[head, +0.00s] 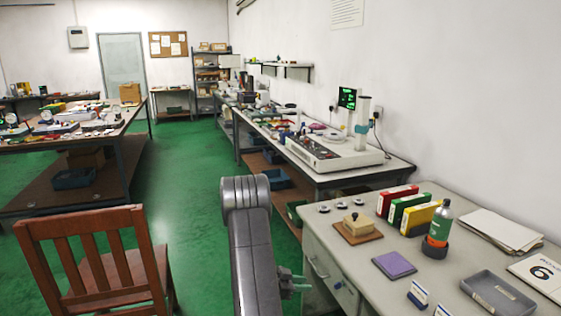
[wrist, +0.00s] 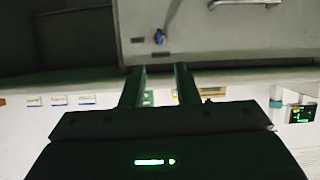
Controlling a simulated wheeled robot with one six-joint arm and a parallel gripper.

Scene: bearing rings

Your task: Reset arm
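My gripper (head: 293,283) shows low in the head view, partly hidden behind my grey arm, beside the drawer front of the near right desk (head: 330,208). In the wrist view my gripper (wrist: 162,84) has its two fingers apart with a clear gap. No object sits between them. Beyond the fingers, a drawer front with a small blue key-like piece (wrist: 158,37) shows at the top.
A wooden chair (head: 100,255) stands left of my arm. The desk holds binders (head: 411,208), a green bottle (head: 440,226), a purple pad (head: 394,264) and a grey tray (head: 497,293). Green floor (head: 185,180) is open between the benches.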

